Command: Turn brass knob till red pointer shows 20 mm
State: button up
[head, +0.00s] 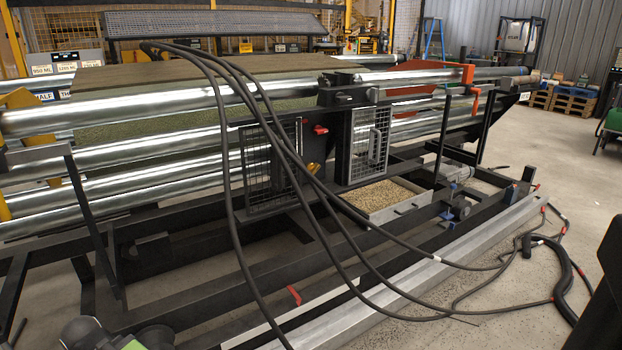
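A small yellow-brass part (313,168) sits low on the black plate between two mesh guards in the middle of the machine. It may be the brass knob, but it is too small to be sure. A small red part (320,129) sits above it on the same plate and may be the red pointer. No scale marks or reading can be made out. Black cables pass close in front of the plate.
Shiny rollers (130,112) cross the machine, with green turf (150,130) among them. Loose black cables (345,230) hang across the front and trail onto the floor at right. A tray of pellets (385,196) sits in the lower frame. The concrete floor (560,190) is open at right.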

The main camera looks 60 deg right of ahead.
aim_at(313, 167)
jog(key=k, duration=1.2)
jog(key=z, duration=0.8)
jog(key=i, duration=0.95)
jog(key=u, duration=0.15)
